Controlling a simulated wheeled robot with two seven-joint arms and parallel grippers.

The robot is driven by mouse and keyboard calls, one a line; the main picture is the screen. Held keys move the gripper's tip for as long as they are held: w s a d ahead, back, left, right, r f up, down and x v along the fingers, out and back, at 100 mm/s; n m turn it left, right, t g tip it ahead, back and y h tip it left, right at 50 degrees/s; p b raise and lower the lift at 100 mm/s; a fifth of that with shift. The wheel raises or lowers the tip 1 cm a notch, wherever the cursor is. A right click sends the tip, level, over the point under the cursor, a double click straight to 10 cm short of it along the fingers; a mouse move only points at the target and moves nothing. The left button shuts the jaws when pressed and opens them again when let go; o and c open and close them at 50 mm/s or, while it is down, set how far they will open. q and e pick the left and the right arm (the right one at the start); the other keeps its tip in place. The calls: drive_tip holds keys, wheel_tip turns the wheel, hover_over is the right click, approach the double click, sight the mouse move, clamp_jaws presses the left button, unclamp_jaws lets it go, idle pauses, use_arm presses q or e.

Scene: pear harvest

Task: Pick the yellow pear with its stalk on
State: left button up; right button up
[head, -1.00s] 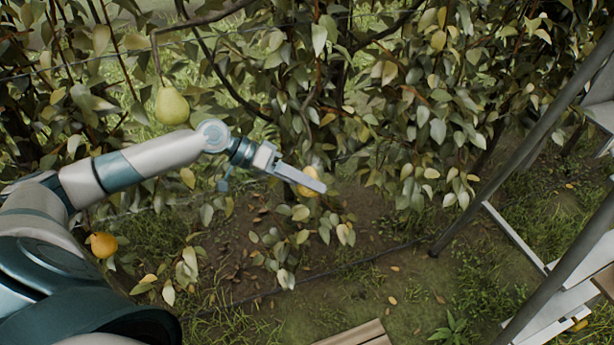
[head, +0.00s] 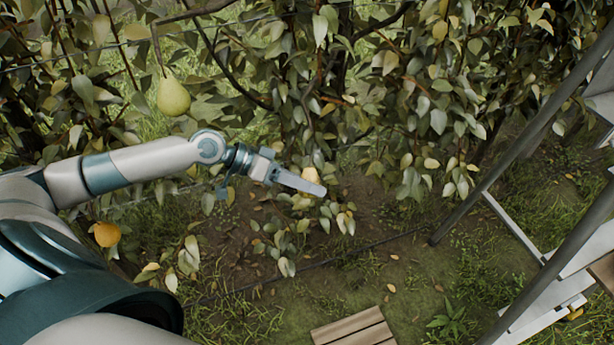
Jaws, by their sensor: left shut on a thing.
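My left gripper (head: 302,184) reaches in from the left at the foliage, its long grey finger pointing right. It is shut on a yellow pear (head: 311,174), which shows only in part above the finger. The rest of this pear and its stalk are hidden. A pale green-yellow pear (head: 173,97) hangs from a branch by a long stalk at the upper left, above my left arm and clear of it. An orange-yellow fruit (head: 107,235) hangs lower left, below my arm. My right gripper is not in view.
Leafy branches and thin wires fill the top and middle. A grey ladder-like frame (head: 520,150) stands at the right. A wooden slatted crate or board (head: 352,332) lies at the bottom. A small yellow thing (head: 574,314) is at the lower right. The ground between is mostly open.

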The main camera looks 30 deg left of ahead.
sight(306, 197)
use_arm(q)
drive_tip(key=shift+s+d+r+m+t, duration=0.1)
drive_tip(key=shift+s+d+m+t, duration=0.1)
drive_tip(key=shift+s, duration=0.2)
drive_tip(key=shift+s+d+m+t, duration=0.1)
drive_tip(key=shift+s+m+t, duration=0.1)
drive_tip(key=shift+s, duration=0.15)
drive_tip(key=shift+s+d+m+t+y, duration=0.45)
drive_tip(key=shift+s+m+t, duration=0.15)
drive_tip(key=shift+s, duration=0.15)
drive_tip(key=s+t, duration=0.1)
drive_tip(key=s+d+m, duration=0.1)
drive_tip(key=s+m+t, duration=0.1)
drive_tip(key=shift+s+d+t, duration=0.2)
drive_tip(key=shift+d+t, duration=0.1)
drive_tip(key=shift+w, duration=0.1)
drive_tip(key=w+d+f+m+g+h+b, duration=0.1)
drive_tip(key=w+f+b, duration=0.3)
drive_tip(key=b, duration=1.1)
wheel_tip(306, 197, down, 3)
drive_tip(key=shift+w+d+r+m+g+h, duration=0.15)
drive_tip(key=shift+d+m+g+h, duration=0.2)
drive_tip(key=shift+d+m+g, duration=0.4)
